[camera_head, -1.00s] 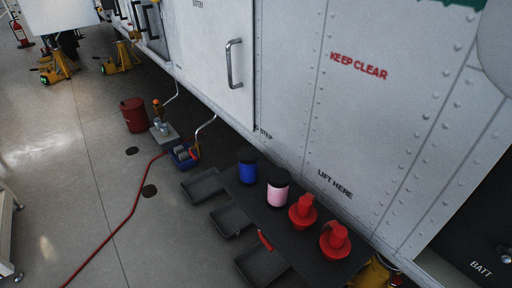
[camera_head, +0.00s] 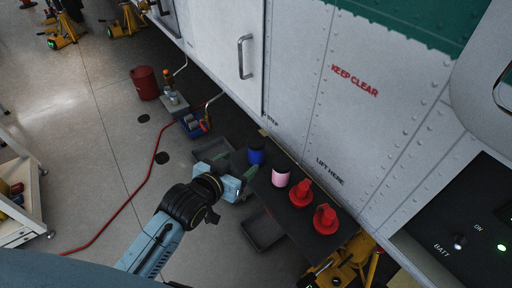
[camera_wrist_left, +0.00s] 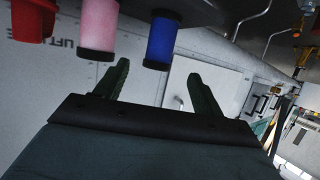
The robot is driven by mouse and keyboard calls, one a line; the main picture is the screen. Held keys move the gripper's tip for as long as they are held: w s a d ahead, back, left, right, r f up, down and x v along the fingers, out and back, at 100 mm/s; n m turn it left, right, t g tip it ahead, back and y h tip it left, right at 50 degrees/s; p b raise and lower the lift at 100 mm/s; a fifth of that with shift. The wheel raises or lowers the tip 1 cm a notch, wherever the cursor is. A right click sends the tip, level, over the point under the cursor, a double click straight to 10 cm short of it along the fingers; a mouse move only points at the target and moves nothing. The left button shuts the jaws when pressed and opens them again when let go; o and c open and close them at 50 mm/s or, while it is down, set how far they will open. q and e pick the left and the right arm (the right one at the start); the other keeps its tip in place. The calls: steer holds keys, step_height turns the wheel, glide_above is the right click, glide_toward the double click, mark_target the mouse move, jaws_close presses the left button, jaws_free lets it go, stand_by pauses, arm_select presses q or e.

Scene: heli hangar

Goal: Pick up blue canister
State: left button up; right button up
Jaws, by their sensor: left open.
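The blue canister (camera_head: 256,155) stands on the dark table (camera_head: 262,187) beside the white panelled wall, with a black cap and base. In the left wrist view the blue canister (camera_wrist_left: 161,41) shows upside down, just beyond the fingers and between their lines. My left gripper (camera_head: 247,171) is open and empty, just to the left of and near the blue canister; its fingers also show in the left wrist view (camera_wrist_left: 158,86). A pink canister (camera_head: 280,176) stands to the right of the blue one. My right gripper is not in view.
Two red objects (camera_head: 300,194) (camera_head: 325,219) stand further right on the table. Dark trays (camera_head: 262,230) lie along its left side. A blue pump (camera_head: 192,125), a red bucket (camera_head: 145,83) and a red hose (camera_head: 130,205) are on the floor at left.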

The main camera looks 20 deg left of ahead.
mark_target(252, 153)
arm_select(q)
steer(key=b+x, duration=0.1)
steer(key=x, duration=0.6)
steer(key=shift+w+f+b, duration=0.2)
steer(key=shift+b, duration=0.15)
steer(key=b+x, duration=0.1)
steer(key=x, duration=0.3)
steer(key=shift+w+d, duration=0.1)
steer(key=shift+w, duration=0.1)
steer(key=shift+w+b, duration=0.3)
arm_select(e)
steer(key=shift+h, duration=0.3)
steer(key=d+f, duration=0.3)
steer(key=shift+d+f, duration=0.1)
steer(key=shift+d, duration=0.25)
arm_select(q)
steer(key=c, duration=1)
steer(key=shift+c, duration=0.7)
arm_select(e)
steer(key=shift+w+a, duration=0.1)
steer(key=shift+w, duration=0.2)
